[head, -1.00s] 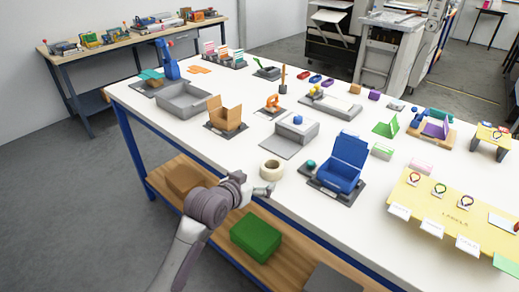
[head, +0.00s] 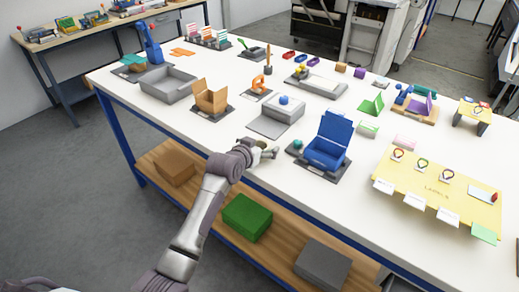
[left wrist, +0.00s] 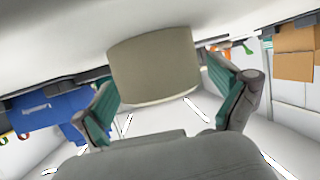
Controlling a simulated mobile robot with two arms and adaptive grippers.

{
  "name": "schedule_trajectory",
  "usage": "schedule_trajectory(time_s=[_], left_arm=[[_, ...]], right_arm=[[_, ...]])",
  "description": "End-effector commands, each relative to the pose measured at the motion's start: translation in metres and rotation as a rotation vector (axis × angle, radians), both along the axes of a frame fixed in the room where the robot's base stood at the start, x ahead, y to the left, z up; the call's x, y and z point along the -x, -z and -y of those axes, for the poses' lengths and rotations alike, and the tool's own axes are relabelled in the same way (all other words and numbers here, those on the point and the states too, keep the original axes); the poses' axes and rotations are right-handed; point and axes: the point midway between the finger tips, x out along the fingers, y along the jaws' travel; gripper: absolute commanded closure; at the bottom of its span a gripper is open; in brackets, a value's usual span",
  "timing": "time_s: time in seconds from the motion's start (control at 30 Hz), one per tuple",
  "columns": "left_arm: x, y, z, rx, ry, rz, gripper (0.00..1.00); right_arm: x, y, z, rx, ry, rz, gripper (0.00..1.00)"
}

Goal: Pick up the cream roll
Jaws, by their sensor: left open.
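The cream roll (left wrist: 153,65) is a short, wide cylinder near the front edge of the white table. In the left wrist view it stands between the two green-padded fingers of my left gripper (left wrist: 166,92), with some gap at the sides. My left gripper (head: 268,152) is open at table height. In the head view the gripper and wrist cover most or all of the roll. My right gripper is not in view.
A blue open box (head: 325,157) on a dark base stands just right of my left gripper. A grey block (head: 282,108) on a plate and an orange open carton (head: 211,99) stand behind it. A yellow label board (head: 430,192) lies to the right.

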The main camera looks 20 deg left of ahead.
Motion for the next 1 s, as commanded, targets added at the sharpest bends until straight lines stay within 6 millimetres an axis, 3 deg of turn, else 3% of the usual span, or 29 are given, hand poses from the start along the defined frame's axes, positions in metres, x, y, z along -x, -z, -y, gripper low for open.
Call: schedule_trajectory(time_s=[0.13,0.43,0.8,1.0], left_arm=[[-0.014,0.005,0.002,-0.001,0.0,0.0,0.03],[-0.017,0.007,0.002,-0.001,-0.001,0.001,0.04],[-0.017,0.007,0.002,-0.001,-0.001,0.001,0.64],[-0.017,0.006,0.002,-0.001,-0.001,0.001,0.65]], right_arm=[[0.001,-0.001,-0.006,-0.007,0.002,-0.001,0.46],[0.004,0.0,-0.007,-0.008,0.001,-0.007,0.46],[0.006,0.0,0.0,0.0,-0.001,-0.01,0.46],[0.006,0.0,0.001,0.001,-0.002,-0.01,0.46]])
